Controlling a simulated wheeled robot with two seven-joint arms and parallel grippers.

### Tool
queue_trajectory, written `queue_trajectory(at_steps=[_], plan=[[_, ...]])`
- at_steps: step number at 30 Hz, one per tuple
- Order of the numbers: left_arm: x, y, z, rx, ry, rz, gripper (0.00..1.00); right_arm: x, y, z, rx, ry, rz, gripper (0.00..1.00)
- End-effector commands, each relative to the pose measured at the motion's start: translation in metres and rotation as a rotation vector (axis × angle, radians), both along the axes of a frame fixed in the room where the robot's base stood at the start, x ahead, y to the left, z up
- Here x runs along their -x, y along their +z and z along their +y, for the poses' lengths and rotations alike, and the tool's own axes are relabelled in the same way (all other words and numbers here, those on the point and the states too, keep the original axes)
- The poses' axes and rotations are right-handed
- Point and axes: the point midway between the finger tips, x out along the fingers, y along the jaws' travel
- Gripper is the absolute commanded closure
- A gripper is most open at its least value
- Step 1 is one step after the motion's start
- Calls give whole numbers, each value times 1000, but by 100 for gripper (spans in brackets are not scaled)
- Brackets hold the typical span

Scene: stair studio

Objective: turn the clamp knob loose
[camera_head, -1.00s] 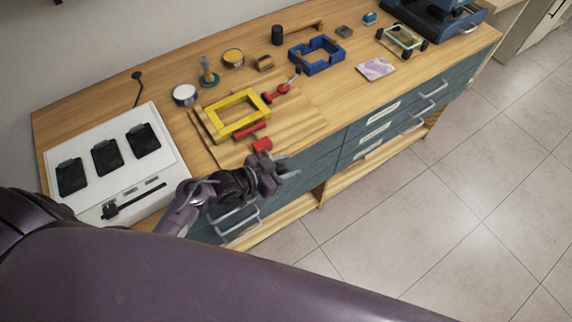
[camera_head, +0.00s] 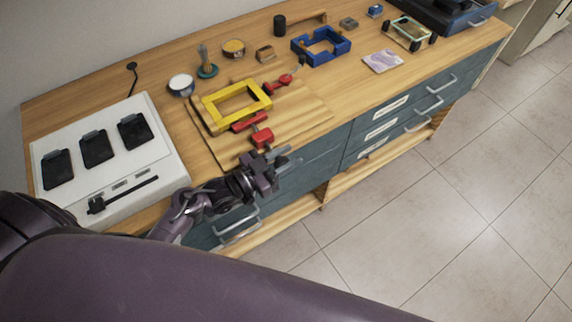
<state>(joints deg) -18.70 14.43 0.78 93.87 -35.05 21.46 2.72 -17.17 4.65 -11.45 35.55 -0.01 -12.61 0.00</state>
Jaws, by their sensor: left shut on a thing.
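A yellow frame (camera_head: 236,105) lies on a wooden board on the bench, with red clamp parts around it. A red clamp bar (camera_head: 249,122) runs along its near side, and a red clamp piece (camera_head: 262,137) sits close to the board's front edge. My left gripper (camera_head: 284,158) is at the bench's front edge, just below that red piece. It is shut on the clamp knob, which its dark body and fingers mostly hide. A second red clamp (camera_head: 285,79) is at the frame's far right corner. My right gripper is out of view.
A white panel (camera_head: 150,160) with several black pads stands left. Drawers with metal handles (camera_head: 237,222) are below the edge. Bare board lies right of the clamp.

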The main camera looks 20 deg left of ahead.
Motion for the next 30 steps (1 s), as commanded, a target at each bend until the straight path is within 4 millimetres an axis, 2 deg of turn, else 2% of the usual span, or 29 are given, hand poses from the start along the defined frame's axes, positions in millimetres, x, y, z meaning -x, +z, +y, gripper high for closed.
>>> queue_trajectory(at_steps=[1,3,15,16,18,30], plan=[[5,-9,-6,23,-14,-12,92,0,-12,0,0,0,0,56],[5,-7,-6,43,-14,-36,92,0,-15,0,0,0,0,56],[6,-3,-5,59,-14,-53,92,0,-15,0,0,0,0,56],[6,-3,-5,59,-13,-53,65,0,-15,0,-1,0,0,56],[6,-3,-5,58,-12,-54,56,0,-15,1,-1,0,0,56],[3,0,-2,55,-8,-62,56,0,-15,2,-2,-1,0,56]])
